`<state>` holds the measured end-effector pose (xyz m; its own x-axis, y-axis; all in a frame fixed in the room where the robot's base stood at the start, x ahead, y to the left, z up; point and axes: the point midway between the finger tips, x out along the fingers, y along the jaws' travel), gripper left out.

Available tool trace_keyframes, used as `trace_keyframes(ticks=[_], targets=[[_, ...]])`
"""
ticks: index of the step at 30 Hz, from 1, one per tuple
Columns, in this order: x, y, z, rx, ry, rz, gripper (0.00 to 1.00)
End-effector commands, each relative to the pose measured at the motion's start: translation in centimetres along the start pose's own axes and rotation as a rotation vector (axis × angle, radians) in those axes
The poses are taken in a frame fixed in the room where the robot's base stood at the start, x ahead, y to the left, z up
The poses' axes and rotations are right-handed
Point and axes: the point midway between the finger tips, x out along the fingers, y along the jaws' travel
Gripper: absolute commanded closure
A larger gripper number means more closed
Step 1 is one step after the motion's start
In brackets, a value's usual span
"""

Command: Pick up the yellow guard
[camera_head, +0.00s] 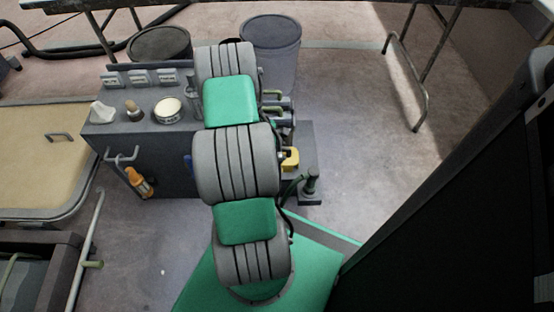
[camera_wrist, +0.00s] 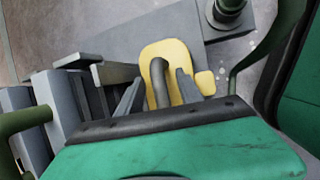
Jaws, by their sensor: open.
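The yellow guard (camera_wrist: 176,53) is a rounded yellow piece in the wrist view, just beyond my gripper (camera_wrist: 159,76). A dark bent rod or post stands in front of its middle; I cannot tell whether it passes through the guard. My gripper is open, with one grey finger on each side of the rod. The fingers overlap the guard's lower part in the picture, and contact cannot be told. In the head view the yellow guard (camera_head: 290,159) shows small at the right side of the grey bench, partly hidden by my arm.
The grey bench (camera_head: 165,150) carries a white-topped round tin (camera_head: 168,110), a knob and switches. An orange bottle (camera_head: 139,182) hangs on its front. A dark post (camera_head: 311,182) stands on a plate right of the guard. Two bins stand behind.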

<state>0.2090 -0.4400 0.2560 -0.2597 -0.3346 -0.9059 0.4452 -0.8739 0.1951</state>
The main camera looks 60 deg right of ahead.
Motion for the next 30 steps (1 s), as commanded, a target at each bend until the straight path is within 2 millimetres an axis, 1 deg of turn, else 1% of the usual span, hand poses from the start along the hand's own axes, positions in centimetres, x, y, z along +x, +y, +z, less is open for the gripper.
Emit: trace_keyframes(ticks=[2, 18, 30], targets=[[-0.12, 0.03, 0.02, 0.0, 0.0, 0.0, 0.57], [-0.14, 0.03, 0.01, 0.0, 0.001, 0.0, 1.0], [-0.15, 0.04, 0.0, 0.0, 0.001, 0.0, 1.0]])
